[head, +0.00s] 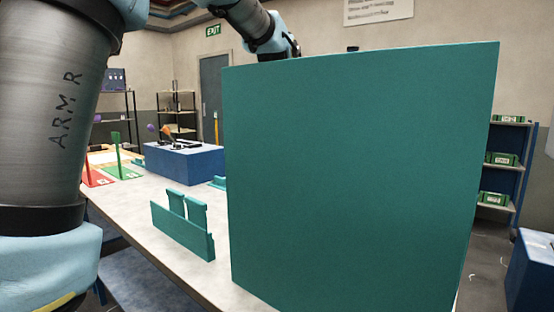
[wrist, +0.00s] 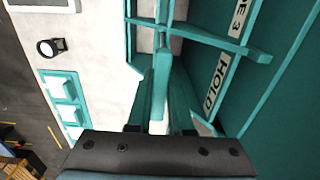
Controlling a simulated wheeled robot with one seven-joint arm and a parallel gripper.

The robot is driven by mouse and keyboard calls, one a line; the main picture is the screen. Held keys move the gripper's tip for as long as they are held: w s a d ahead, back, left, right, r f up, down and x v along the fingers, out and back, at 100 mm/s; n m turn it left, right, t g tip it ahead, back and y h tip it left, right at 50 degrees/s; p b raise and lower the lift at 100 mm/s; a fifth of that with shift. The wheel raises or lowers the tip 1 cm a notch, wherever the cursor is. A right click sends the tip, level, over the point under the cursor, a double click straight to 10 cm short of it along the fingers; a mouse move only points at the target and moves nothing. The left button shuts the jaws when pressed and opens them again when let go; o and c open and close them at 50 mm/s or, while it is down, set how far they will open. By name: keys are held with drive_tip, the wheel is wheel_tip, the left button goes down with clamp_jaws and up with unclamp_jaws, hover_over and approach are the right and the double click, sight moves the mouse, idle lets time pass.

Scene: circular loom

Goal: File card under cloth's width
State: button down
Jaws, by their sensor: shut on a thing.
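My gripper (wrist: 160,108) shows at the bottom of the wrist view, pointing into a teal rack (wrist: 215,42). How far the card reaches among the teal bars cannot be told. I cannot pick out the cloth.
A low teal holder with two uprights (head: 183,232) stands on the pale table (head: 125,205), left of the panel. A blue box (head: 185,163) stands farther back. Red (head: 97,177) and green (head: 122,172) pieces lie at the far left. A black ring (wrist: 50,47) shows in the wrist view.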

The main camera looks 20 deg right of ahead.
drive_tip(key=shift+f+b, duration=0.45)
drive_tip(key=shift+f, duration=0.45)
drive_tip(key=c, duration=0.7)
unclamp_jaws()
drive_tip(key=shift+r, duration=0.1)
drive_tip(key=shift+c, duration=0.2)
wheel_tip(320, 180, up, 11)
drive_tip(key=shift+f, duration=0.1)
